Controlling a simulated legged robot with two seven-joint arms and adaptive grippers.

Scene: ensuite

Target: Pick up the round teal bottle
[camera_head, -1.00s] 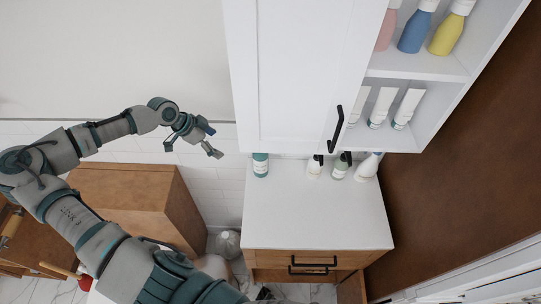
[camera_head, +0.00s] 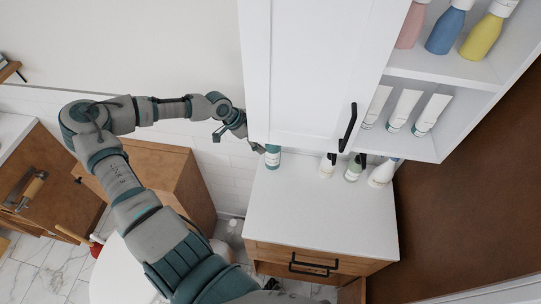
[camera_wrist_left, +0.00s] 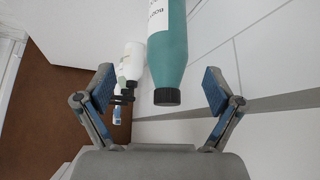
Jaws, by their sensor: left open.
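The round teal bottle (camera_head: 272,157) stands at the back left corner of the white countertop (camera_head: 318,209), under the wall cabinet. My left gripper (camera_head: 240,139) is just left of it, open and empty. In the left wrist view the teal bottle (camera_wrist_left: 169,50), with a white label and black cap, lies ahead between the two spread fingers of my left gripper (camera_wrist_left: 157,89). Its cap end is nearest, and neither finger touches it there. The top of the bottle is partly hidden by the gripper in the head view. My right gripper is not in view.
The white cabinet (camera_head: 307,70) hangs close above the counter, with a black handle (camera_head: 348,128). Several pale bottles, including a white one (camera_head: 327,166), stand right of the teal bottle. The front of the countertop is clear. A wooden cabinet (camera_head: 165,176) stands at the left.

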